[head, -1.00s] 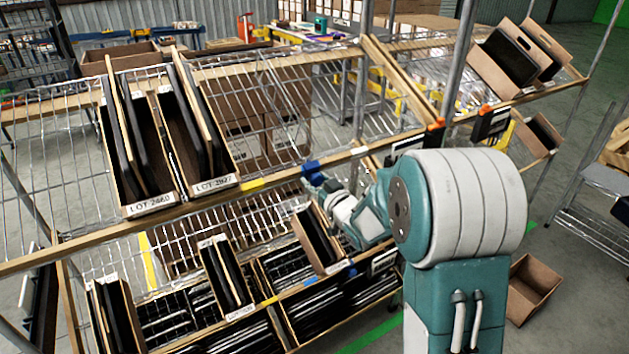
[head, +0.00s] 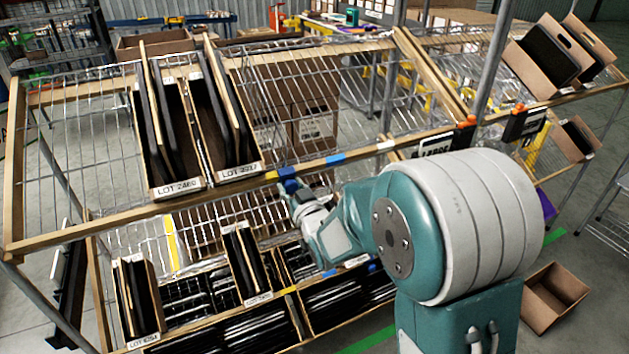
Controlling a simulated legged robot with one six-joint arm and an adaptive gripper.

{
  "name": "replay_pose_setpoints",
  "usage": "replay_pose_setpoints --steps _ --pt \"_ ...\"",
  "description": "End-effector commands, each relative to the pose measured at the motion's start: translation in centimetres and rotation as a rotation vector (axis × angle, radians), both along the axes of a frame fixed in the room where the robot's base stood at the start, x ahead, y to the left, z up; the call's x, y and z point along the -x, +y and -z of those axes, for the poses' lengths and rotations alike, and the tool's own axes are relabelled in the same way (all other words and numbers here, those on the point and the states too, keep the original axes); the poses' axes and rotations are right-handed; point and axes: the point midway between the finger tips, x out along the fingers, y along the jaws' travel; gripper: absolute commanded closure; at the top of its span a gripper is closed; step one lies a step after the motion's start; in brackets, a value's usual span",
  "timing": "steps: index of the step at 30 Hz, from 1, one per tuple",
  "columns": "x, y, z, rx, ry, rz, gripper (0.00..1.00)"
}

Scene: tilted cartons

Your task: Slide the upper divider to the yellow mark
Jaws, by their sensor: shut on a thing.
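The upper shelf's front rail (head: 120,222) carries a yellow mark (head: 272,176), partly covered by my gripper. My gripper (head: 289,183) is at the rail, shut on a blue piece at the front end of the upper divider (head: 268,115). That divider looks like a thin wire panel running back across the sloped shelf; it is hard to make out against the mesh. The blue piece is at the yellow mark, just right of the right-hand carton. My own arm hides part of the rail and lower shelf.
Two tilted cartons (head: 176,190) (head: 239,171) with dark panels stand left of the divider. A blue mark (head: 336,158) and a white mark (head: 386,145) lie further right on the rail. A wooden bar (head: 430,75) crosses the shelf. Mesh between is free.

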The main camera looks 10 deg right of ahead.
Motion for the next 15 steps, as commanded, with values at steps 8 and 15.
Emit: replay_pose_setpoints --steps 8,15 --pt "0.8 2.4 0.1 0.002 0.002 -0.003 1.0" --pt "0.9 2.5 0.1 0.002 0.002 -0.004 1.0"
